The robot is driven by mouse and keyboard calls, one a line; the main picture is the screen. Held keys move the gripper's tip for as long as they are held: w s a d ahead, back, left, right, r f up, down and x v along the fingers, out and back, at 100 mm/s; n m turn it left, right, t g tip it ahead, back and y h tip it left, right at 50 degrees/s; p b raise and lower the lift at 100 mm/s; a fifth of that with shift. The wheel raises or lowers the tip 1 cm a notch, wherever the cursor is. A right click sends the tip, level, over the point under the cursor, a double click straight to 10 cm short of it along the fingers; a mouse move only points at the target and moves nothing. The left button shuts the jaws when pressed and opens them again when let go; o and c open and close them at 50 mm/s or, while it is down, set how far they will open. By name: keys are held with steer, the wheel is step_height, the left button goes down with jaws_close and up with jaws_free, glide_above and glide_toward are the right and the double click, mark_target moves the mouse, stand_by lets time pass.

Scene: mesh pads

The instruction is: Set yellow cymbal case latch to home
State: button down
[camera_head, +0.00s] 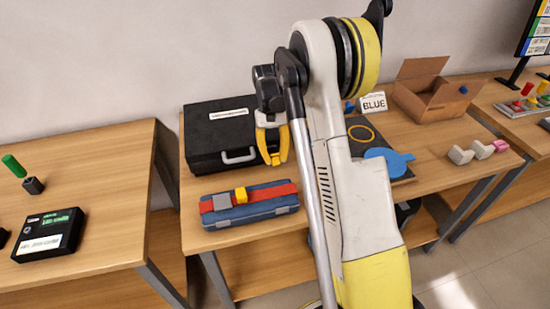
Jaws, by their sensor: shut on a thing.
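A black case (208,137) with a white label and a grey handle stands at the back left of the middle table. My gripper (274,160), with yellow fingers, points down at the front right part of this case. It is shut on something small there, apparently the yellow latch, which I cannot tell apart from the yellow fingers. A blue case (281,201) with a red band lies in front of the black case. A grey block (222,202) and a yellow block (241,195) sit on its band.
My arm covers the table's middle. The left table (110,180) holds a black device (48,236).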

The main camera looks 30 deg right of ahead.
steer(key=c, duration=1.2)
jaws_free()
steer(key=v, duration=1.2)
